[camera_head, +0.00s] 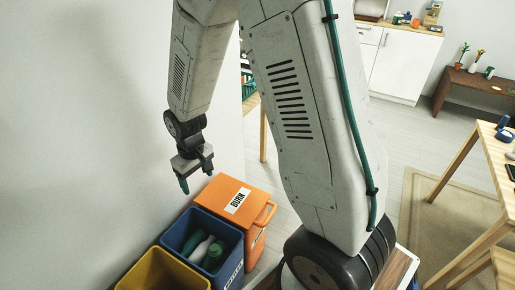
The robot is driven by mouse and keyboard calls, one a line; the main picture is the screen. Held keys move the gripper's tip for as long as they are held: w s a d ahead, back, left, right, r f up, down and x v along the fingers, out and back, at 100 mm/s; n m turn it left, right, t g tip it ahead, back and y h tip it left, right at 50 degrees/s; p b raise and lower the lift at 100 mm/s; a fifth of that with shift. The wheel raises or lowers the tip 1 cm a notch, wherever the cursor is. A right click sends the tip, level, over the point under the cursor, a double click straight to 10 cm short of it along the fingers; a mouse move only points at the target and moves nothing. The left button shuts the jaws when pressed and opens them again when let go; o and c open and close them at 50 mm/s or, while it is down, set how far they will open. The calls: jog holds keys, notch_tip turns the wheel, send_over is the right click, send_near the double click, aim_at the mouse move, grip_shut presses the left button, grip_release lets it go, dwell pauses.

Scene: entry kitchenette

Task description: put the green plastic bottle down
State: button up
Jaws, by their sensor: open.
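My gripper (196,177) hangs open and empty near the wall, with its fingers pointing down. It is above the blue bin (232,262) and apart from it. Inside the blue bin lie a green bottle-like item (214,253), a darker green item (192,241) and a white item between them. I cannot tell for sure which of the green ones is the green plastic bottle. The bin's walls hide their lower parts.
An orange bin (253,208) labelled BURN, with a closed lid, stands behind the blue bin. A yellow bin (165,270) stands in front. A wooden table (490,150), a white cabinet (405,65) and a low brown bench (470,85) are at right. Pale floor lies between.

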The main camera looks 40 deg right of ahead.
jog(key=s+d+r+m, duration=0.2)
jog(key=s+r, duration=2.2)
jog(key=shift+s+r+t, duration=0.15)
jog(key=shift+r+t, duration=0.15)
